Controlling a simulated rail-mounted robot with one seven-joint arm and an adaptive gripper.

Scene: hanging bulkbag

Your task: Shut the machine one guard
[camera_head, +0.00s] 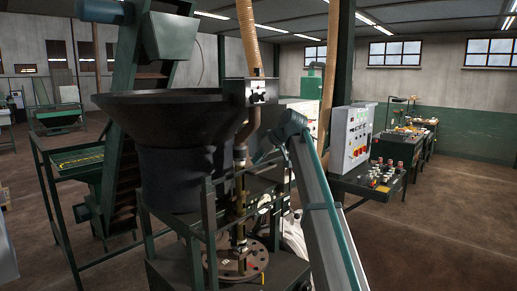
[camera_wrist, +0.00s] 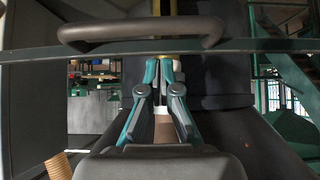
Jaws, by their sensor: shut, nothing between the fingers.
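Machine one appears to be the dark machine with a wide black hopper (camera_head: 175,125) and a round bolted disc (camera_head: 238,262) low in front. A frame of thin dark bars (camera_head: 207,215), which may be its guard, stands around the disc; I cannot tell how far it is open. My gripper (camera_wrist: 165,66) is shut and empty, with teal fingers pointing forward. In the wrist view a dark bar handle (camera_wrist: 140,31) on a thin horizontal rail (camera_wrist: 240,45) crosses above and near the fingertips. I cannot tell whether they touch. In the head view the gripper is small and partly lost against the machine.
A control box (camera_head: 351,136) with buttons and a bench with bottles (camera_head: 380,176) stand right of my arm. A green conveyor (camera_head: 130,130) rises behind the hopper. A beige hose (camera_head: 249,35) hangs above. The floor at the right is clear.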

